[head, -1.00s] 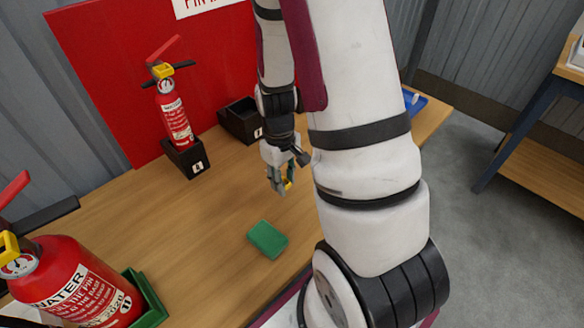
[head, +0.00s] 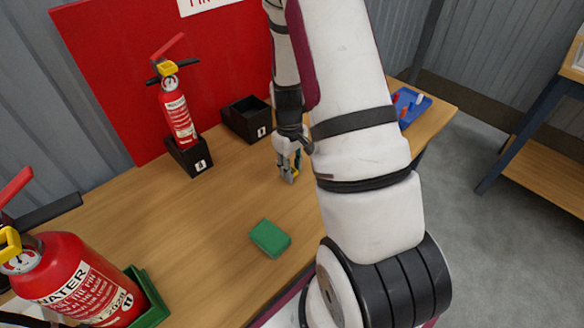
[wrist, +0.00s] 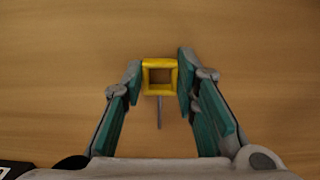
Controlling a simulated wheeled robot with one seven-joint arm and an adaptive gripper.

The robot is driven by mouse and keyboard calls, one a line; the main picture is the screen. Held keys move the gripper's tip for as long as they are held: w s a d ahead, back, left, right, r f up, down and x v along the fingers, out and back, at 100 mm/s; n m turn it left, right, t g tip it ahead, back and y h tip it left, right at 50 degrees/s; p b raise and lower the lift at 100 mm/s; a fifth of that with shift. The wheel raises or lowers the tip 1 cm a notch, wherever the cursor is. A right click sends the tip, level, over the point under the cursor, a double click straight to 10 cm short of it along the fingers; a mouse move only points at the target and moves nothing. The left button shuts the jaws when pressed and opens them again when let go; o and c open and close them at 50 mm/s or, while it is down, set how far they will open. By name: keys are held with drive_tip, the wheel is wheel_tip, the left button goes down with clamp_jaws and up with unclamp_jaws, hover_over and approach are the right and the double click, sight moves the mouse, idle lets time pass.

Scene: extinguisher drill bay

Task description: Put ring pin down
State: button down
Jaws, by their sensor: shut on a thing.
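The ring pin (wrist: 160,91) is a yellow square ring with a thin grey pin. In the wrist view it sits between the fingertips of my gripper (wrist: 161,78), which is shut on the ring's two sides. The pin points back toward the palm in that view. Bare wooden bench top lies behind it; I cannot tell whether the ring pin touches the wood. In the head view my gripper (head: 288,177) is low over the bench, right of the small extinguisher, and the ring pin is mostly hidden by the fingers.
A small extinguisher (head: 178,115) stands in a black holder (head: 190,157), beside an empty black box (head: 246,121). A green block (head: 270,238) lies on the wooden bench (head: 185,235). A large water extinguisher (head: 75,280) is at lower left. A blue tray (head: 412,106) is at the right end.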

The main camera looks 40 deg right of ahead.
drive_tip(key=shift+f, duration=0.1)
drive_tip(key=shift+f, duration=0.1)
drive_tip(key=c, duration=1.3)
unclamp_jaws()
